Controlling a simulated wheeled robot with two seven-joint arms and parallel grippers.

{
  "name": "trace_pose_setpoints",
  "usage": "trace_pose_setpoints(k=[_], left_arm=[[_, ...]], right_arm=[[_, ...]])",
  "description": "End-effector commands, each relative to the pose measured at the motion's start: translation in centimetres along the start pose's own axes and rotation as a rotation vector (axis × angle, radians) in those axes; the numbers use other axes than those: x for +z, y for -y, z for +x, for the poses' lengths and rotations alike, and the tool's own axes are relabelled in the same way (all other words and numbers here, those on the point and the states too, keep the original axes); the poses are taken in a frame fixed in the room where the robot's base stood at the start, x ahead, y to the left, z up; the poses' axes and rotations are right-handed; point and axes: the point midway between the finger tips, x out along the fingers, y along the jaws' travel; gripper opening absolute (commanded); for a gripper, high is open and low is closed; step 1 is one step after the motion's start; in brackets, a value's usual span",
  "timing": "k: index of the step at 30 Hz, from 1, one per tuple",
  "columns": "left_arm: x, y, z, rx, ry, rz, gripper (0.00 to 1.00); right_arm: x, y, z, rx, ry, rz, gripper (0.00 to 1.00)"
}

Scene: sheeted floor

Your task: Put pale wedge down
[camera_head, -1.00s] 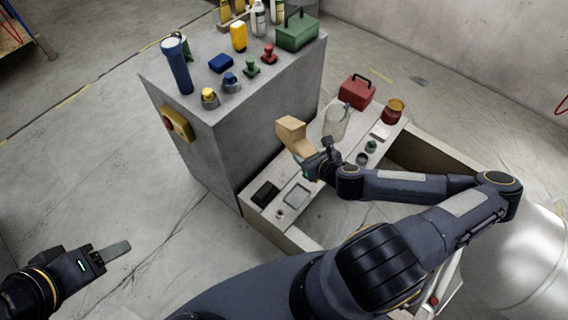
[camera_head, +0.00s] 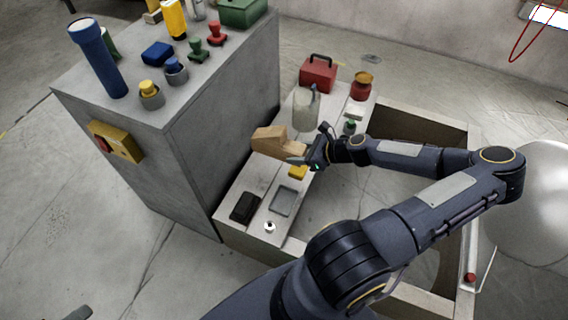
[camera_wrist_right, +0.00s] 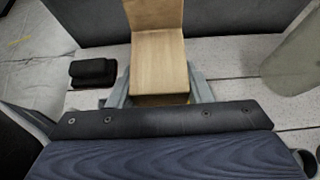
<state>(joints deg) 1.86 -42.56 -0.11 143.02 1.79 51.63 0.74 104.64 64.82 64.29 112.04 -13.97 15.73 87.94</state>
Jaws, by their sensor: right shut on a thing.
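The pale wedge (camera_head: 276,141) is a light wooden block with a stepped top. My right gripper (camera_head: 300,155) is shut on it, above or at the pale ledge (camera_head: 240,203) beside the grey cabinet; I cannot tell whether the wedge touches the ledge. In the right wrist view the wedge (camera_wrist_right: 160,62) sits between the two grey fingers (camera_wrist_right: 160,90), its far part rising upward. Only a tip of what looks like my left gripper (camera_head: 78,314) shows at the bottom left edge, too little to judge its jaws.
On the ledge are a black box (camera_head: 244,207), a grey tray (camera_head: 284,201), a yellow block (camera_head: 298,171), a clear jar (camera_head: 306,110), a red toolbox (camera_head: 318,74) and a red jar (camera_head: 361,86). The tall grey cabinet (camera_head: 180,170) carries a blue flashlight (camera_head: 97,58) and several other items.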

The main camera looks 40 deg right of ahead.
Motion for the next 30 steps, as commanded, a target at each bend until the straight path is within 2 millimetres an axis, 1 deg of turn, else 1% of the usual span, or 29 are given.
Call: trace_pose_setpoints(k=[1,3,6,9,14,16,18,21,30], left_arm=[[0.5,0.4,0.9,0.0,0.0,0.0,0.56],[0.8,0.7,1.6,0.0,0.0,0.0,0.56],[1.1,1.0,2.3,0.0,0.0,0.0,0.56],[1.3,1.2,2.6,0.0,0.0,0.0,0.56],[1.5,1.4,3.0,0.0,0.0,0.0,0.56],[1.7,1.6,3.4,0.0,0.0,0.0,0.56],[2.2,2.0,4.3,0.0,0.0,0.0,0.56],[2.5,2.2,4.9,0.0,0.001,0.0,0.56],[2.4,2.2,4.8,0.0,0.0,0.0,0.56]], right_arm=[[-0.2,0.6,1.7,0.003,0.003,-0.006,0.22],[-1.1,1.1,3.3,0.003,0.002,-0.001,0.22],[-1.8,1.8,5.1,0.001,0.003,0.0,0.22],[-2.2,2.3,6.2,0.0,0.002,0.0,0.22],[-2.5,2.6,7.2,0.0,0.002,0.001,0.22],[-3.0,2.9,8.1,0.001,0.002,0.0,0.22],[-4.3,2.9,8.8,0.0,0.002,0.003,0.22],[-5.2,2.9,9.4,-0.002,0.001,0.002,0.22],[-5.3,2.9,9.4,-0.002,0.0,0.001,0.22]])
